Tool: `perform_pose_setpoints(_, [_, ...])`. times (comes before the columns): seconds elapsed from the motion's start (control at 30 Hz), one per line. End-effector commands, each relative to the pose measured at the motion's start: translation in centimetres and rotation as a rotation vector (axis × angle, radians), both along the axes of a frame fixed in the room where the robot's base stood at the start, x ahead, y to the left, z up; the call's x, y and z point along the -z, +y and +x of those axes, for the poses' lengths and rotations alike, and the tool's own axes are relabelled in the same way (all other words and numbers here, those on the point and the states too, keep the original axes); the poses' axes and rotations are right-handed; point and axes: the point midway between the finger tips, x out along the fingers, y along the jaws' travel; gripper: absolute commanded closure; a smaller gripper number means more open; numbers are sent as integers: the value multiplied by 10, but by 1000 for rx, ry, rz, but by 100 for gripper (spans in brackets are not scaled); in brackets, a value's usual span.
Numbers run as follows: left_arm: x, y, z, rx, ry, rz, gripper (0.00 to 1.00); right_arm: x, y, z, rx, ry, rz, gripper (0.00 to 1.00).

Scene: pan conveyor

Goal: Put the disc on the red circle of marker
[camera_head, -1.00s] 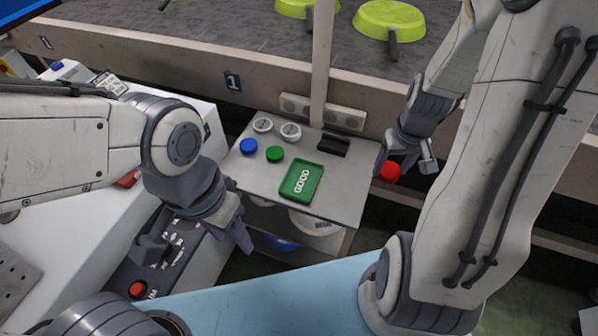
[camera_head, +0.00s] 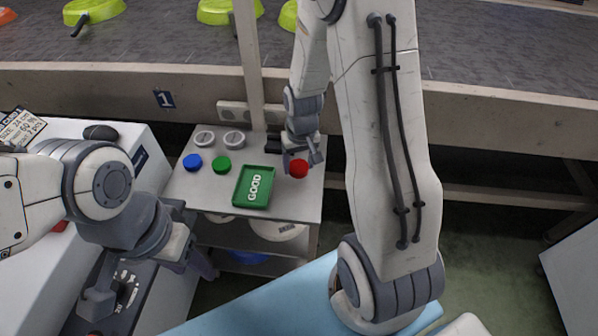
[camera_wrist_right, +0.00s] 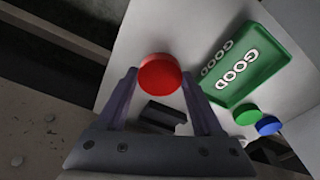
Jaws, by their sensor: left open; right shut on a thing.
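The red disc (camera_head: 299,169) is held in my right gripper (camera_head: 303,158), over the right part of the small grey table (camera_head: 225,200). In the right wrist view the red disc (camera_wrist_right: 160,74) sits between the two fingertips, with the table behind it. My left gripper (camera_head: 150,284) is open and empty at lower left, over the machine's control panel, left of the table. I cannot make out a red circle of a marker in either view.
On the table are a green GOOD tray (camera_head: 240,186), a blue disc (camera_head: 193,162), a green disc (camera_head: 222,164), two white round pieces (camera_head: 234,140) and a black block (camera_head: 273,144). The conveyor (camera_head: 420,55) with pans runs behind.

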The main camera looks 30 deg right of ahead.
Motion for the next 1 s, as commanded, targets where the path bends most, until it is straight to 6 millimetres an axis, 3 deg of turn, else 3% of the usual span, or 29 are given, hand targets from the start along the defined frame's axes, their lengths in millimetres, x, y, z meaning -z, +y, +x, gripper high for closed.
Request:
perform_pose_setpoints(0.2, [10, 0, 0, 0, 0, 0, 50, 32, 0, -1, 0, 4, 1, 94])
perform_pose_setpoints(0.57, [11, 0, 0, 0, 0, 0, 50, 36, 0, -1, 0, 2, 0, 94])
perform_pose_setpoints(0.6, [11, 0, 0, 0, 0, 0, 50, 35, 0, -1, 0, 2, 0, 24])
perform_pose_setpoints(0.67, [10, 0, 0, 0, 0, 0, 50, 35, 0, -1, 0, 2, 0, 2])
perform_pose_setpoints(1.0, [9, 0, 0, 0, 0, 0, 50, 33, 0, -1, 0, 2, 0, 2])
